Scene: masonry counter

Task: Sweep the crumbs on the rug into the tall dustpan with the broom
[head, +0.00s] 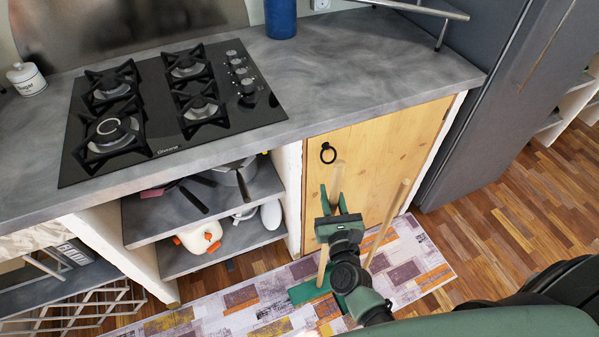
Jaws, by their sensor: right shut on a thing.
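My right gripper (336,203) is shut on an upright wooden handle (337,177), which seems to be the broom's. Below the gripper, this handle runs down to a flat green piece (308,291) low over the patterned rug (240,308). A second wooden handle (391,219) leans just right of the gripper, apart from the fingers. It seems to belong to the tall dustpan; its lower end is hidden behind my right arm. I cannot make out crumbs against the rug's busy pattern. My left gripper is out of view.
A wooden cabinet door (375,150) with a black ring pull stands behind the handles. Open shelves (262,195) hold pans and a white pot. A gas hob (170,105) sits on the grey counter (340,75). Bare wood floor (500,215) lies to the right.

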